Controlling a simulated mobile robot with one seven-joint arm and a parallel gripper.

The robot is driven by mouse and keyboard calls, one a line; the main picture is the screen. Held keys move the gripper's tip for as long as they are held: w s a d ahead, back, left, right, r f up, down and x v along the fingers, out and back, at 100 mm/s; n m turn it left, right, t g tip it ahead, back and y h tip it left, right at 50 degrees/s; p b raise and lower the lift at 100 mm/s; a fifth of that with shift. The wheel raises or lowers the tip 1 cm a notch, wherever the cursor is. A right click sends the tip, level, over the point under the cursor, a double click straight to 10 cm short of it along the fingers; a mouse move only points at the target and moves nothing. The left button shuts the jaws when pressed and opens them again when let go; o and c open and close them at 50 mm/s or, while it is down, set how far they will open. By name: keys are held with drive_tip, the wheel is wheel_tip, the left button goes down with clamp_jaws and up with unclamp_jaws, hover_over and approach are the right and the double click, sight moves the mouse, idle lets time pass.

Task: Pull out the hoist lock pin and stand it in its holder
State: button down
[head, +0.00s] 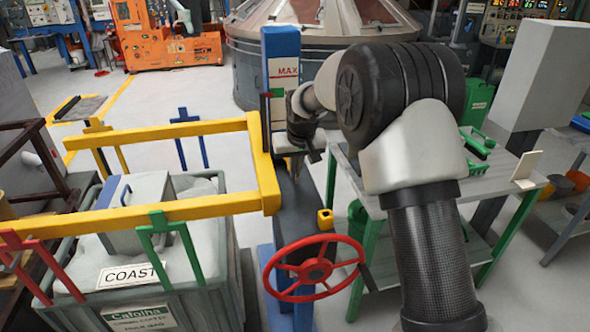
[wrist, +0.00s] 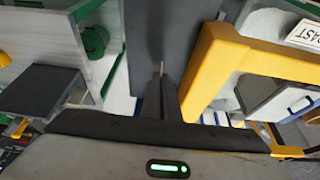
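My gripper (head: 297,168) hangs beside the blue post (head: 283,75), above the dark beam, to the right of the yellow frame. In the wrist view its dark fingers (wrist: 163,98) point away from the camera, close together. A thin light tip (wrist: 161,68) shows at their far end; I cannot tell whether it is a pin or part of a finger. A small yellow piece with an opening (head: 325,218) sits on the beam above the red handwheel (head: 312,268). I cannot tell whether it is the lock pin's handle or the holder. No lock pin is clearly visible.
The yellow frame (head: 160,210) with red and green hooks lies left, over a grey crate (head: 190,270). A green-legged table (head: 505,165) stands to the right, with a green item (head: 478,143) on it. A grey cabinet (head: 548,75) stands behind that table.

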drive_tip(key=shift+s+d+b, duration=0.15)
drive_tip(key=shift+s+b, duration=0.25)
drive_tip(key=shift+s, duration=0.25)
drive_tip(key=shift+s+d+b, duration=0.25)
drive_tip(key=shift+s+b, duration=0.2)
drive_tip(key=shift+s, duration=0.4)
drive_tip(key=shift+s+d+b, duration=0.25)
drive_tip(key=shift+s+b, duration=0.15)
drive_tip(key=shift+s, duration=0.4)
drive_tip(key=shift+s+d+b, duration=0.25)
drive_tip(key=shift+s+b, duration=0.2)
drive_tip(key=shift+s, duration=0.4)
drive_tip(key=shift+s, duration=0.1)
drive_tip(key=shift+s+d+b, duration=0.3)
drive_tip(key=shift+s+b, duration=0.15)
drive_tip(key=shift+s, duration=0.5)
drive_tip(key=shift+s+d+b, duration=0.25)
drive_tip(key=shift+s+b, duration=0.15)
drive_tip(key=shift+s, duration=0.5)
